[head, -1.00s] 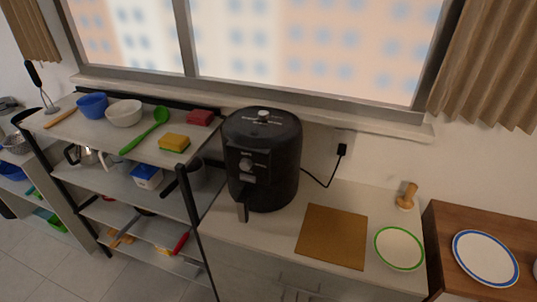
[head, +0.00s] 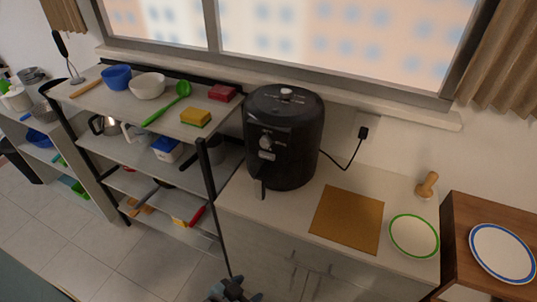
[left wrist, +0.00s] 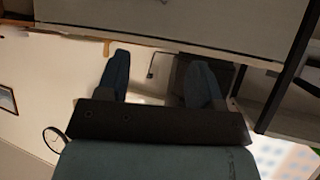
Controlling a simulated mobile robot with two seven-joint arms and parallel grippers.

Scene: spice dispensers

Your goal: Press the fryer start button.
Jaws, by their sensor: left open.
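The black air fryer (head: 290,140) stands upright on the light counter, its front with a round silver knob (head: 266,142) and a handle below facing the shelf side. A start button is too small to make out. My left gripper (head: 233,288) shows at the bottom edge of the head view, low in front of the cabinet and well apart from the fryer. In the left wrist view its two blue fingers (left wrist: 158,82) are spread with nothing between them. The fryer is a dark shape (left wrist: 190,75) partly behind one finger there. My right gripper is not in view.
A brown board (head: 347,219) and a green-rimmed plate (head: 414,237) lie right of the fryer. A black shelf rack with a sponge (head: 195,117), bowls and utensils stands at left. A cable runs from the fryer to a wall socket. The floor before the rack is clear.

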